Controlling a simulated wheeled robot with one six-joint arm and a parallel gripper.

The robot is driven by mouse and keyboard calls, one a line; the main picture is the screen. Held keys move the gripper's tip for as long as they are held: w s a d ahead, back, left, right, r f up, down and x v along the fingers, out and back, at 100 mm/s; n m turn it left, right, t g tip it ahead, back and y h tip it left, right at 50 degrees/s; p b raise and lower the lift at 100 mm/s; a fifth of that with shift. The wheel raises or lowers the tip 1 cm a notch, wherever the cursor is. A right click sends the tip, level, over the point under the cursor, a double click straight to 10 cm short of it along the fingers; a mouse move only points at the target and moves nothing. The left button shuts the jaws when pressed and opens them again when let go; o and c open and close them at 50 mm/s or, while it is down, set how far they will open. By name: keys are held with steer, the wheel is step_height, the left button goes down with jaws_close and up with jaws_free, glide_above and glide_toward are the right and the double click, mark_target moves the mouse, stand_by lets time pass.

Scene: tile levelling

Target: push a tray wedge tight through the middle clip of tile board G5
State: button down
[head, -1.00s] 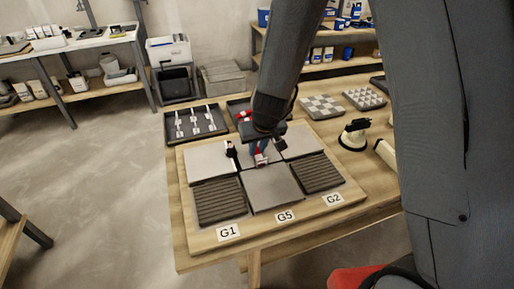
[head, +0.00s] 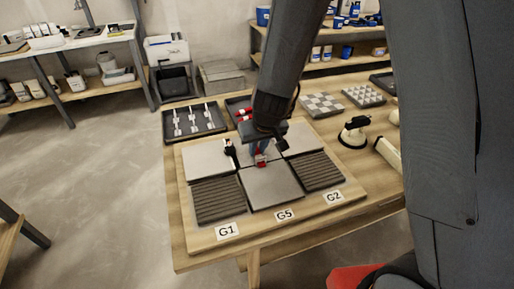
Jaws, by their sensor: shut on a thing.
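Tile board G5 (head: 270,190) lies on the bench, with grey tiles and a label G5 at its front middle. My gripper (head: 261,153) points down over the joint at the back edge of the front middle tile. It is shut on a small red piece, seemingly a wedge (head: 261,160), low at the joint. The middle clip is largely hidden by the gripper and wedge, so I cannot tell how far the wedge is through it. A small dark and white piece, perhaps another clip (head: 230,150), stands at the joint to the left.
A dark tray with white clips (head: 195,121) stands behind the board at left. Another dark tray with red pieces (head: 240,108) is partly hidden behind my arm. A suction-cup tool (head: 353,134) and patterned tile samples (head: 322,106) are at right.

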steer(key=shift+s+d+b, duration=0.2)
steer(key=shift+s+b, duration=0.25)
steer(key=shift+s, duration=0.15)
stand_by(0.4)
stand_by(0.4)
steer(key=c, duration=1.6)
jaws_free()
steer(key=shift+r, duration=0.1)
steer(key=a+p+v, duration=0.1)
steer(key=p+v, duration=0.5)
steer(key=v, duration=0.2)
steer(key=s+d+r+m+g, duration=0.1)
steer(key=s+d+r, duration=0.1)
steer(key=s+d, duration=0.2)
steer(key=s+d+r+m+g, duration=0.1)
steer(key=s+d+r, duration=0.1)
steer(key=s+d, duration=0.3)
steer(key=s+d+r+m+h, duration=0.1)
steer(key=s+d+r, duration=0.1)
steer(key=s+d, duration=0.3)
steer(key=shift+s+d+r+g+b, duration=0.1)
steer(key=shift+d+r+g+b, duration=0.1)
steer(key=shift+d, duration=0.2)
steer(key=shift+d+r+g+b, duration=0.1)
steer(key=shift+d+g, duration=0.1)
steer(key=shift+d, duration=0.25)
